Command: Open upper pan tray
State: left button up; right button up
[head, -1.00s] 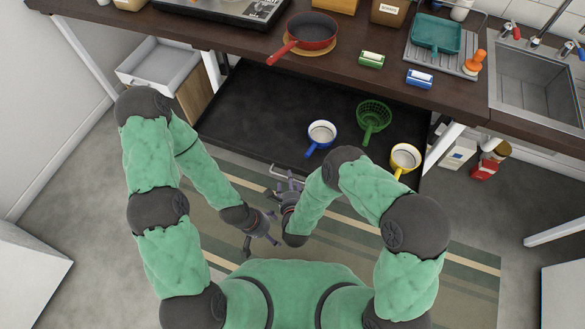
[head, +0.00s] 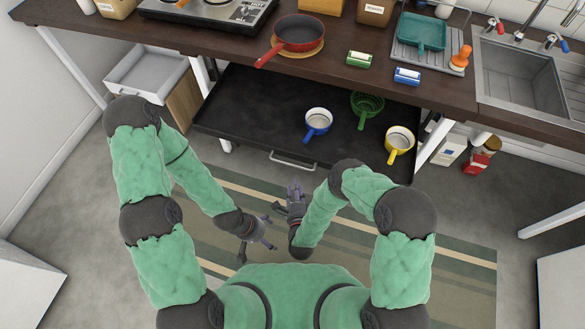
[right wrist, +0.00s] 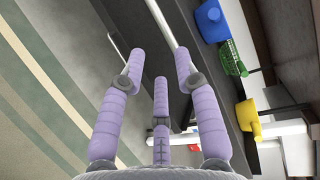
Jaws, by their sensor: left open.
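The black pan tray (head: 270,115) is slid partly out from under the counter. Its metal handle (head: 293,161) is on the front edge. On it are a blue-and-white pan (head: 318,121), a green colander (head: 367,105) and a yellow pan (head: 399,140); they also show in the right wrist view. My right gripper (head: 295,193) is open and empty, just in front of the handle and apart from it. In the right wrist view its lilac fingers (right wrist: 158,85) are spread. My left gripper (head: 265,231) is open and empty, lower left, over the striped rug.
The wooden counter (head: 150,40) above holds a red pan (head: 299,33), a hob and a drying rack. White legs (head: 430,140) stand beside the tray. A white drawer (head: 148,75) is open at the left.

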jog(key=w+f+b, duration=0.2)
jog(key=w+b, duration=0.1)
jog(key=w, duration=0.7)
jog(key=shift+w+a+b, duration=0.2)
jog(key=shift+a+b, duration=0.2)
jog(key=shift+a, duration=0.05)
grip_shut()
